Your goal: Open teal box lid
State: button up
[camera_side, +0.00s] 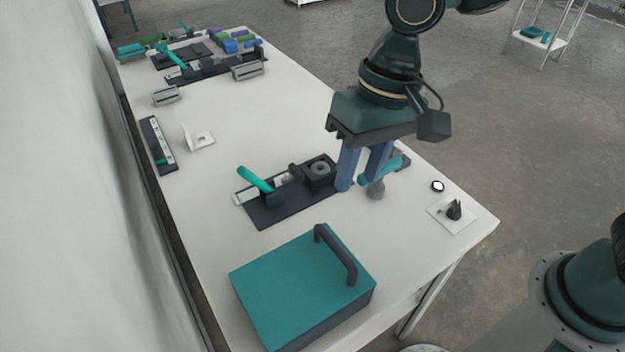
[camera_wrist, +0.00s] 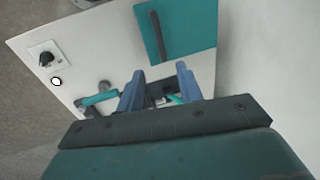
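The teal box has a flat teal lid (camera_side: 290,285) and a dark grey body (camera_side: 335,318). It stands at the near end of the white table. The lid lies shut on the body. A dark arched handle (camera_side: 337,255) is on the lid's right side. In the wrist view the lid (camera_wrist: 190,25) and its handle (camera_wrist: 158,36) are at the top. My gripper (camera_side: 357,187) has blue fingers spread apart with nothing seen held between them. It is beyond the box, apart from the handle. In the wrist view my gripper (camera_wrist: 160,83) also shows open.
A dark fixture (camera_side: 290,195) with a teal lever (camera_side: 254,178) is left of my gripper. A teal-handled grey part (camera_side: 378,188) stands close to my fingers. A white plate with a black piece (camera_side: 453,211) is near the right edge. The table's middle is mostly clear.

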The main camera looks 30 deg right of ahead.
aim_at(336, 243)
jog(key=shift+f, duration=0.15)
jog(key=a+f, duration=0.1)
jog(key=f, duration=0.8)
jog(key=a+f, duration=0.1)
jog(key=f, duration=0.3)
jog(key=shift+a+f, duration=0.15)
jog(key=shift+a, duration=0.2)
grip_shut()
